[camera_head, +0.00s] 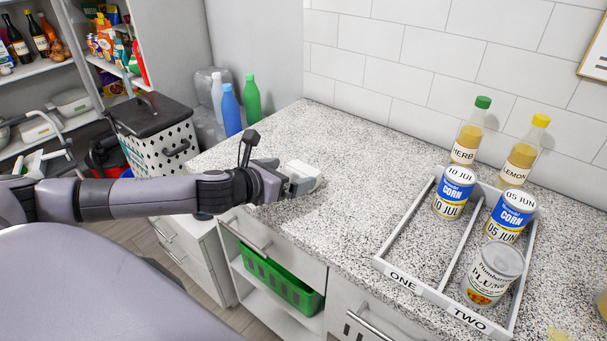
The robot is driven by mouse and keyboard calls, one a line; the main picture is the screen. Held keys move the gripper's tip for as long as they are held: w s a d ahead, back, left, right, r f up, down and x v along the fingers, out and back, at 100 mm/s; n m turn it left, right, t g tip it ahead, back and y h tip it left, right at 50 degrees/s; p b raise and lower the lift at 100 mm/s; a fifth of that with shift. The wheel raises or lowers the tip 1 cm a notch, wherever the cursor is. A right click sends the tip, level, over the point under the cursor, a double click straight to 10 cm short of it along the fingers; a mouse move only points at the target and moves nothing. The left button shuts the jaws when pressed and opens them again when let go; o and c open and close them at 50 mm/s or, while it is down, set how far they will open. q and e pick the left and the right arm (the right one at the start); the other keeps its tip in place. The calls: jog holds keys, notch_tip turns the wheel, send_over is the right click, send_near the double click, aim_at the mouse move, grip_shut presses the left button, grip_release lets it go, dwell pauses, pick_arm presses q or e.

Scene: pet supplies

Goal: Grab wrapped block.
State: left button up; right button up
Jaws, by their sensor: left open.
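A small white block (304,173), seemingly the wrapped block, sits on the speckled counter (350,190) near its front left edge. My left arm reaches in from the left, and my left gripper (299,184) is at the block's left side. Its jaws are open. The near finger overlaps the block in the picture, and I cannot tell whether it touches. The far finger is mostly hidden, so I cannot tell whether the block is fully between the fingers. My right gripper is out of view.
A two-lane tray (413,291) marked ONE and TWO holds several cans on the right. Bottles labelled HERB (468,140) and LEMON (520,160) stand behind it. Blue (231,108) and green (251,98) bottles stand at the far left. The counter between block and tray is clear.

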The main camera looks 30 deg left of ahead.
aim_at(297, 173)
pick_arm(q)
jog(key=shift+p+x, duration=0.3)
jog(key=shift+x, duration=2.05)
jog(key=shift+d, duration=0.1)
jog(key=c, duration=0.9)
